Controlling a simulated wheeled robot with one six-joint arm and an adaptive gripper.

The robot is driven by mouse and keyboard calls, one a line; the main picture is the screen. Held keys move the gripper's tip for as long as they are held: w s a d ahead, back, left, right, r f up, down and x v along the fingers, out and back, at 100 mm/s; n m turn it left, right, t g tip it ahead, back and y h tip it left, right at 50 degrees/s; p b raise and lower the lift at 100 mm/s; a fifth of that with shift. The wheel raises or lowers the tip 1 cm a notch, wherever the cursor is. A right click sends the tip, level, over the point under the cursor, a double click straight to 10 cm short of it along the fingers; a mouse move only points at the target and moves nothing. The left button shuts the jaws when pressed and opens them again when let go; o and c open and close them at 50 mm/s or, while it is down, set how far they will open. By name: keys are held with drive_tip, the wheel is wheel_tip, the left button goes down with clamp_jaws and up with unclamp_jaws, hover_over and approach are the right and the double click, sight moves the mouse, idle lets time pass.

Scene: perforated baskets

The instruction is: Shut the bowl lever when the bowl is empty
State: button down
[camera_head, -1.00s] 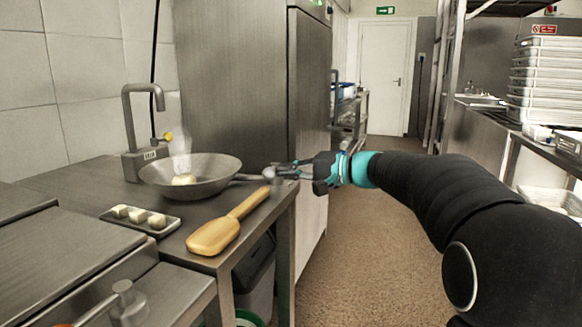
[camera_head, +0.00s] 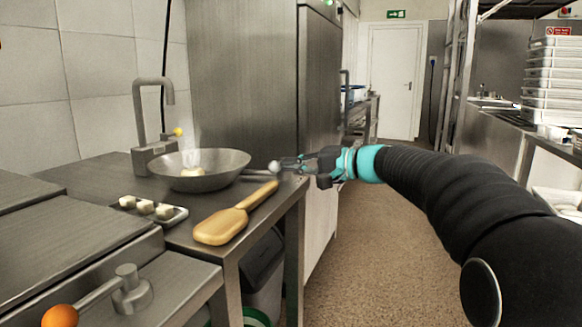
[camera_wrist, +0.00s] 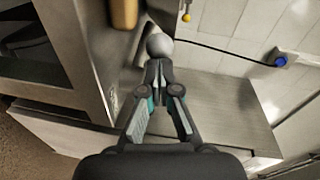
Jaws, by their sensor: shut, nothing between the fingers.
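The grey metal bowl (camera_head: 225,172) stands on the steel counter under a tap, with a pale lump (camera_head: 188,160) in it. Whitish steam or water shows above the lump. A handle-like lever (camera_head: 255,177) reaches right from the bowl toward a grey ball knob (camera_head: 273,167); their join is hard to make out. My gripper (camera_head: 287,165) is shut and empty, its tips right beside the knob at the counter's right edge. In the wrist view the knob (camera_wrist: 159,45) sits just beyond my fingertips (camera_wrist: 158,70); I cannot tell whether they touch.
A wooden paddle (camera_head: 222,228) and a small tray (camera_head: 180,218) of pale cubes lie in front of the bowl. A tap (camera_head: 140,110) with a yellow-tipped lever stands behind. An orange-knobbed lever (camera_head: 60,316) is at lower left. Open floor (camera_head: 370,230) lies right of the counter.

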drive_tip(key=shift+s+a+f, duration=0.1)
drive_tip(key=shift+s+a, duration=0.1)
drive_tip(key=shift+a, duration=0.1)
drive_tip(key=shift+d, duration=0.15)
